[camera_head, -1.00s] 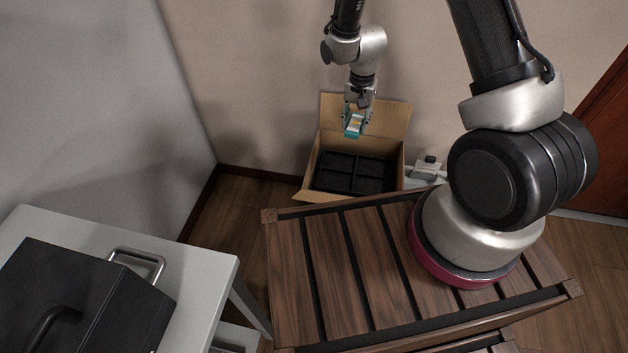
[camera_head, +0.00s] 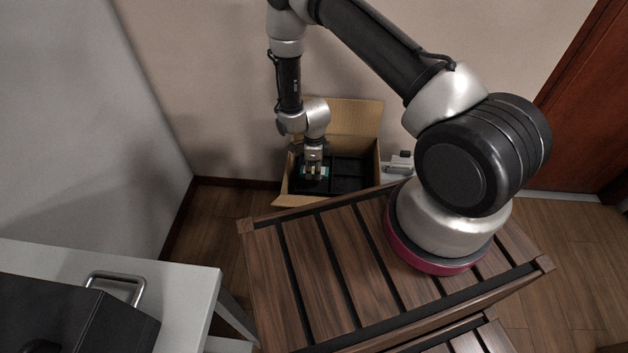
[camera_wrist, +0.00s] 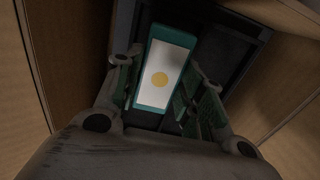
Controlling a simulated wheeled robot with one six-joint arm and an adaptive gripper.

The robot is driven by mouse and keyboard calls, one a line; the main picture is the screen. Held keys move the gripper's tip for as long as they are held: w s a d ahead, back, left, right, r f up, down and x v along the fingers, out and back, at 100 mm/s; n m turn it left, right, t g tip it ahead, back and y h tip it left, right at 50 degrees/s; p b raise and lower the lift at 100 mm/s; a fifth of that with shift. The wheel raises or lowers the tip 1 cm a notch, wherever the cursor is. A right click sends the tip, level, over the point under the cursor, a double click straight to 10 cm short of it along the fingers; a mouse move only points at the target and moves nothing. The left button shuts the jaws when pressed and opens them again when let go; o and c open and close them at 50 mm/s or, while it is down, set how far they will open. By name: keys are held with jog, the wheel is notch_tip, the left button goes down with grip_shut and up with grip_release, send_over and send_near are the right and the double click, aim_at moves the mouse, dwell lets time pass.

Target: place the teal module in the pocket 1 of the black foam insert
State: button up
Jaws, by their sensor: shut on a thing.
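The teal module (camera_wrist: 163,70) has a white face with a yellow dot. It sits between the fingers of my gripper (camera_wrist: 170,105), which is shut on it, and it shows tilted in the wrist view. In the head view my gripper (camera_head: 314,172) points down into the cardboard box, with a bit of the teal module (camera_head: 325,172) beside its fingers. The black foam insert (camera_head: 347,184) lies in the box, with dark pockets split by dividers. The module is over the left back part of the insert. I cannot tell whether it touches the foam. Pocket numbers are not visible.
The open cardboard box (camera_head: 356,114) has a raised back flap and walls close around my gripper. A slatted wooden surface (camera_head: 285,262) stands in front of it. A pale table (camera_head: 190,284) with a black case (camera_head: 75,322) is at the left. A small grey device (camera_head: 399,163) is right of the box.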

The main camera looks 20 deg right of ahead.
aim_at(314, 184)
jog(key=shift+f, duration=2.8)
jog(key=o, duration=0.8)
jog(key=shift+f, duration=0.15)
